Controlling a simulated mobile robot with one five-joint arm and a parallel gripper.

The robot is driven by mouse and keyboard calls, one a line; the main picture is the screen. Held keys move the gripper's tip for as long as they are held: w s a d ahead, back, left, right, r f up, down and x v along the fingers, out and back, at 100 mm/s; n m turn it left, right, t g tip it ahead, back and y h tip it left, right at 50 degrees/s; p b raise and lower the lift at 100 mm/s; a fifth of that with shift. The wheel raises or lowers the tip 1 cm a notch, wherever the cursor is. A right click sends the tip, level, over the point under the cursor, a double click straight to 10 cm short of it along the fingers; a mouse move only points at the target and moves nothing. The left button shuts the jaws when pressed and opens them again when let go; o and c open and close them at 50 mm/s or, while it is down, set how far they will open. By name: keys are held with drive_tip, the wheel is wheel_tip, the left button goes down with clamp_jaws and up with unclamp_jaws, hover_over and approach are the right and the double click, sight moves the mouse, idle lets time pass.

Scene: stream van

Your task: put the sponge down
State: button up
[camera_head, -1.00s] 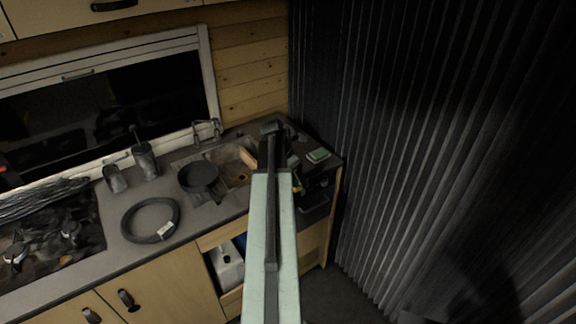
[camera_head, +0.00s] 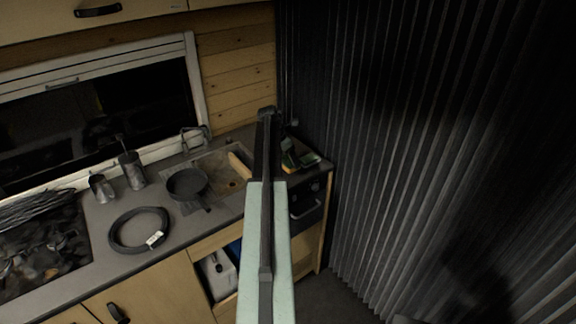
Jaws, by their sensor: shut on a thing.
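The sponge (camera_head: 289,164) looks green and yellow and shows just right of my arm's far end. My gripper (camera_head: 288,147) is dark, small and mostly hidden by my arm links. It is shut on the sponge, which appears over the right end of the counter (camera_head: 324,166). I cannot tell whether the sponge touches the surface.
A flat greenish item (camera_head: 310,159) lies on the counter's right end. A dark appliance with a handle (camera_head: 306,207) is below. A corrugated wall (camera_head: 400,150) bounds the right.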

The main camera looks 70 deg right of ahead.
sight(286, 159)
drive_tip(key=shift+w+d, duration=0.1)
drive_tip(key=shift+d, duration=0.25)
wheel_tip(286, 159, down, 4)
drive_tip(key=b, duration=0.4)
drive_tip(key=shift+r, duration=0.25)
drive_tip(key=shift+f, duration=0.25)
drive_tip(key=o, duration=1.8)
drive_tip(key=shift+w+r, duration=0.1)
drive_tip(key=p+v, duration=0.7)
drive_tip(key=v, duration=0.1)
drive_tip(key=shift+d+p, duration=0.15)
drive_tip(key=shift+p, duration=0.25)
